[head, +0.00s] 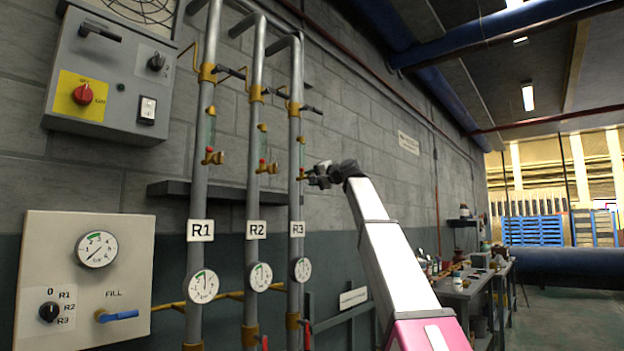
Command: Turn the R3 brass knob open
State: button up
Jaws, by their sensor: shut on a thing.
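Three grey vertical pipes stand against the wall, with labels R1 (201,230), R2 (256,230) and R3 (297,229). Each pipe has a small brass valve beside a sight tube at mid height. My gripper (311,179) is at the R3 pipe's brass knob (302,178), just right of the pipe, and is shut on it. The fingers and the arm's dark wrist hide part of the knob, so its turn angle cannot be told. The R3 gauge (301,269) hangs below the label; its needle is too small to read.
A panel with a fill gauge (96,249), a selector dial (48,312) and a blue FILL lever (121,315) is at lower left. A grey control box (112,75) hangs above it. A dark shelf (170,189) runs behind the pipes. A cluttered workbench (462,284) stands at right.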

jog(key=m, duration=0.5)
jog(key=shift+m, duration=0.4)
dwell(0.3)
jog(key=o, duration=0.9)
jog(key=v, duration=1)
jog(key=shift+s+d, duration=0.25)
jog(key=shift+d, duration=0.1)
